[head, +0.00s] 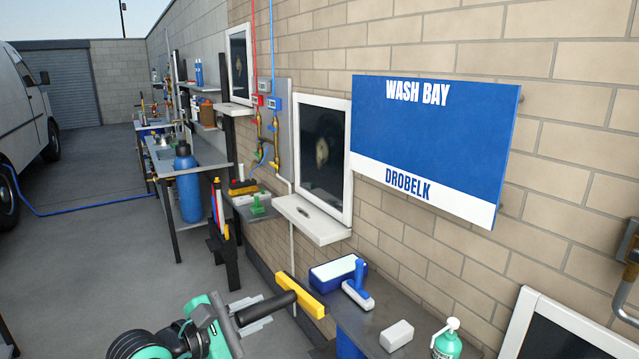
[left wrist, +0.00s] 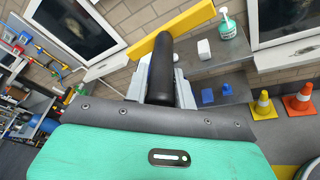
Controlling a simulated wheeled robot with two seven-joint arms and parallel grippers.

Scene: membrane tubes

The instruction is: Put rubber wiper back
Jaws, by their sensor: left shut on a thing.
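The rubber wiper has a yellow head (head: 300,296) and a thick black handle (head: 265,309). My left gripper (head: 258,314) is shut on the black handle, with the yellow head pointing away from me. In the head view the yellow head overlaps the left edge of the grey shelf (head: 375,322); I cannot tell whether they touch. In the left wrist view the yellow head (left wrist: 172,32) lies across the end of the handle (left wrist: 162,68), in front of the brick wall. The gripped part of the handle is partly hidden between the fingers (left wrist: 160,92). My right gripper is not in view.
On the shelf are a blue-and-white box (head: 337,272), a blue-handled brush (head: 358,288), a white block (head: 396,335) and a green pump bottle (head: 446,340). A white ledge (head: 313,222) juts from the wall. Cones (left wrist: 264,106) stand at the right.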

